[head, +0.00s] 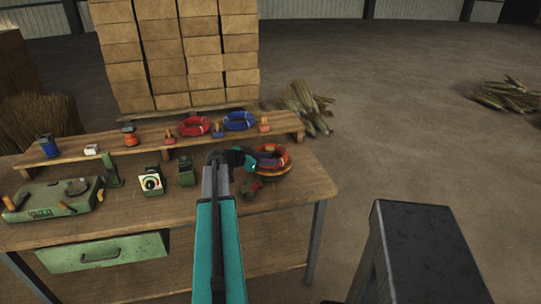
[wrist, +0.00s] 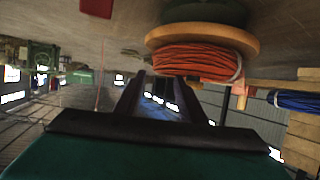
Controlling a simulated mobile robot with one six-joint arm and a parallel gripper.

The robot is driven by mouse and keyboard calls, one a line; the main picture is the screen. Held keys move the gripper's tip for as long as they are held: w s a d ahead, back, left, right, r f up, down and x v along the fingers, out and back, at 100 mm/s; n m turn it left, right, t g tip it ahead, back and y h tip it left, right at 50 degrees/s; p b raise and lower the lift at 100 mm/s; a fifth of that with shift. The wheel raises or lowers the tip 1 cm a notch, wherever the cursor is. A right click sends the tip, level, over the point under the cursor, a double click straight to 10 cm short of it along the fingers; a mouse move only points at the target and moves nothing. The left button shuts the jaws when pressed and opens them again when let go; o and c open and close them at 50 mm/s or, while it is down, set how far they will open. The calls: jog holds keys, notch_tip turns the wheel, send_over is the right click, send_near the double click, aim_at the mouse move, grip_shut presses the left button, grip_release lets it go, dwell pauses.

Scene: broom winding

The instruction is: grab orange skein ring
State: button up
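The orange skein ring (head: 283,158) lies on a round wooden stand at the right end of the workbench in the head view, partly hidden by my gripper (head: 250,159). In the wrist view, which looks upside down, the orange skein ring (wrist: 195,60) is a coil of cord with a pale tie at its right. It rests against a round wooden disc (wrist: 205,37). My gripper (wrist: 161,83) is open, its dark fingers apart with nothing seen between them. The ring shows close by the fingertips; contact cannot be told.
A raised shelf (head: 95,147) on the workbench (head: 225,203) holds a red ring (head: 195,126), a blue ring (head: 239,120) and small tools. A green machine (head: 50,197) stands at the left. Stacked boxes (head: 175,55) stand behind. Open floor lies to the right.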

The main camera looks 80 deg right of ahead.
jog(key=shift+p+x, duration=0.75)
jog(key=shift+x, duration=1.2)
jog(key=shift+w, duration=0.1)
grip_shut()
